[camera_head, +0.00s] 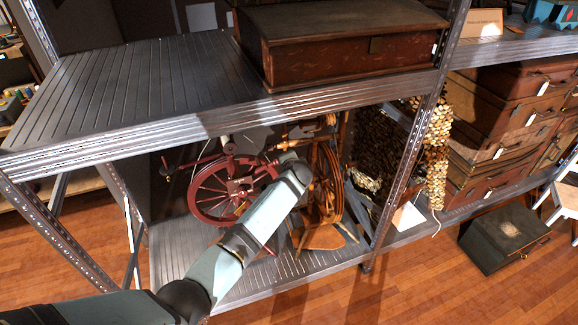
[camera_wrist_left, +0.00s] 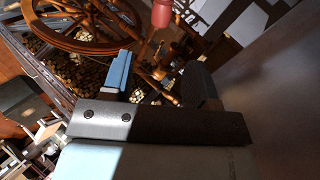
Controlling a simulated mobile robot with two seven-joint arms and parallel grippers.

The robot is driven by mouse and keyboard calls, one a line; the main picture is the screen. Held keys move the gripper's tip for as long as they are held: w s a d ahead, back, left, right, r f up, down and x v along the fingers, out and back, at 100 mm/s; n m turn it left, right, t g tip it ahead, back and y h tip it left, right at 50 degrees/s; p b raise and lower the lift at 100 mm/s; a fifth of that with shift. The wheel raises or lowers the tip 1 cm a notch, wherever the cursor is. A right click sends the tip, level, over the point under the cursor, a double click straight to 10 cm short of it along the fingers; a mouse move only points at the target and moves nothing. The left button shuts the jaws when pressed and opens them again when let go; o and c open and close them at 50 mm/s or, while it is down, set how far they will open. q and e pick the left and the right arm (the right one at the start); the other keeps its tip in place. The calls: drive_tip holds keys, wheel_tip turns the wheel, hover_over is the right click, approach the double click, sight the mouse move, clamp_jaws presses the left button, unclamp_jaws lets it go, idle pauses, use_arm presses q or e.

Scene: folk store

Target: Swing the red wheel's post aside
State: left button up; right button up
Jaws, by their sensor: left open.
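The red spinning wheel (camera_head: 214,193) stands on the lower shelf, left of a brown wooden spinning wheel (camera_head: 325,185). Red posts and arms rise around its rim, partly hidden by my left arm and the upper shelf. My left arm reaches into the bay between the two wheels; its gripper is hard to make out in the head view. In the left wrist view my left gripper (camera_wrist_left: 158,76) is open, with nothing between its fingers. A red turned piece (camera_wrist_left: 162,13) shows beyond the fingertips, apart from them; I cannot tell which post it belongs to. The brown wheel (camera_wrist_left: 85,40) is at upper left there.
The upper metal shelf (camera_head: 150,85) overhangs the bay and carries a brown wooden chest (camera_head: 345,40). A metal upright (camera_head: 415,130) bounds the bay at right, near strings of beige pieces (camera_head: 437,145). Stacked suitcases (camera_head: 500,130) stand farther right. The shelf's left part is bare.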

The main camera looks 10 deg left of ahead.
use_arm(q)
drive_tip(key=s+a+f+n+h, duration=0.1)
drive_tip(key=s+f+n+h, duration=0.1)
drive_tip(key=s+f, duration=0.7)
drive_tip(key=s+f+n+h, duration=0.1)
drive_tip(key=s+f+h, duration=0.35)
drive_tip(key=s, duration=0.95)
drive_tip(key=s+a+r+n+h, duration=0.1)
drive_tip(key=s+n, duration=0.3)
drive_tip(key=s, duration=1.8)
drive_tip(key=shift+s+a+r, duration=0.3)
drive_tip(key=shift+a, duration=0.35)
